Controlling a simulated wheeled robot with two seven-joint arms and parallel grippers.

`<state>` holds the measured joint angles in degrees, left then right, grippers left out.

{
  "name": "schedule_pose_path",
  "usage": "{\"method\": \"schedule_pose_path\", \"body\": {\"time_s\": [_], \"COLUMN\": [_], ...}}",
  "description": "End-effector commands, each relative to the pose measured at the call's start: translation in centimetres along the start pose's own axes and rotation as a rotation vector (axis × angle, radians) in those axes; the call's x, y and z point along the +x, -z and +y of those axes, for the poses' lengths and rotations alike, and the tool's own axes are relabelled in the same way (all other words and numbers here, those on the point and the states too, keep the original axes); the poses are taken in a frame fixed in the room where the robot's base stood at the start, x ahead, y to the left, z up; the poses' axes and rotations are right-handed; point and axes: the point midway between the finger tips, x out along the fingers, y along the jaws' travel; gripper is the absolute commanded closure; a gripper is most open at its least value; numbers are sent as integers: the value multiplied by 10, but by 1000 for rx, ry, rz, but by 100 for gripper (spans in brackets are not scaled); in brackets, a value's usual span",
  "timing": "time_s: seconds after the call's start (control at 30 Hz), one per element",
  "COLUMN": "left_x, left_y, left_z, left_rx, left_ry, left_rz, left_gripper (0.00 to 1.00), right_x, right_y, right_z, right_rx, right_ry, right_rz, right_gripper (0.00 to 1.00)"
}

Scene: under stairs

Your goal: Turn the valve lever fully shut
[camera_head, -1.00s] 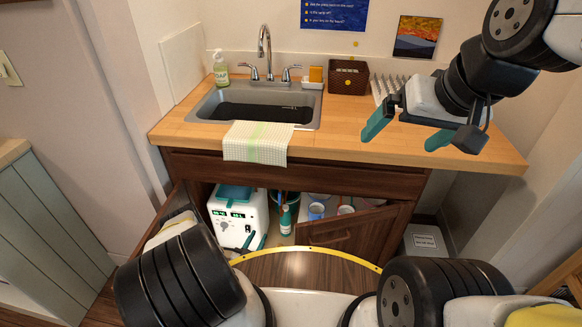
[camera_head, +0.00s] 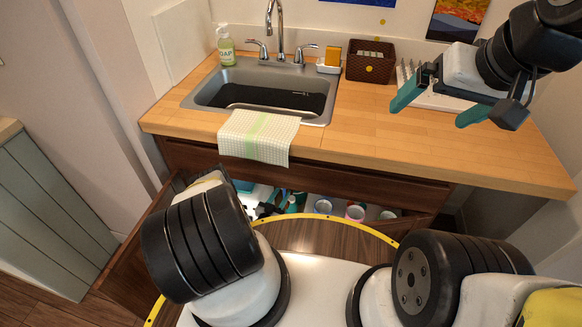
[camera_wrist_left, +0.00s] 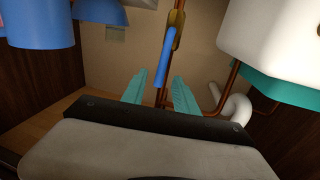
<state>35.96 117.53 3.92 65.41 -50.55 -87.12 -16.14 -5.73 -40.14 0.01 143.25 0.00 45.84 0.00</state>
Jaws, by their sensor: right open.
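The valve lever (camera_wrist_left: 165,58) is a blue bar joined to a brass valve body (camera_wrist_left: 176,30) on a copper pipe, seen in the left wrist view. My left gripper (camera_wrist_left: 159,88) is open, with a teal finger on each side of the lever's free end in the picture. I cannot tell how deep the lever sits between the fingers or whether they touch it. In the head view my left arm reaches into the cabinet below the sink and the lever is hidden. My right gripper (camera_head: 438,108) is open and empty above the counter's right side.
In the left wrist view, a white box (camera_wrist_left: 275,28) with a teal edge is at right, a white curved pipe (camera_wrist_left: 235,108) below it, and blue rounded objects (camera_wrist_left: 38,22) at upper left. The wooden counter (camera_head: 390,145) overhangs the cabinet. A towel (camera_head: 258,137) hangs over its front.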

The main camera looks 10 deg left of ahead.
Motion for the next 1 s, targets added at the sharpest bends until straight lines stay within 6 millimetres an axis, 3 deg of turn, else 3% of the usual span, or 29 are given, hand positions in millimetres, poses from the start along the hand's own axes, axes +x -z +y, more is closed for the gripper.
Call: {"method": "schedule_pose_path", "body": {"time_s": [0.2, 0.47, 0.67, 1.0], "left_x": [20, 22, 21, 21], "left_y": [0, 0, 0, 0], "left_z": [0, 0, 0, 0], "left_rx": [0, 0, 0, 0], "left_ry": [0, 0, 0, 0], "left_rz": [1, 0, 0, 0], "left_gripper": [64, 64, 100, 100], "right_x": [0, 0, 0, 0], "right_y": [0, 0, 0, 0], "right_z": [0, 0, 0, 0], "right_rx": [0, 0, 0, 0], "right_ry": [0, 0, 0, 0], "right_rz": [0, 0, 0, 0], "right_gripper": [0, 0, 0, 0]}}
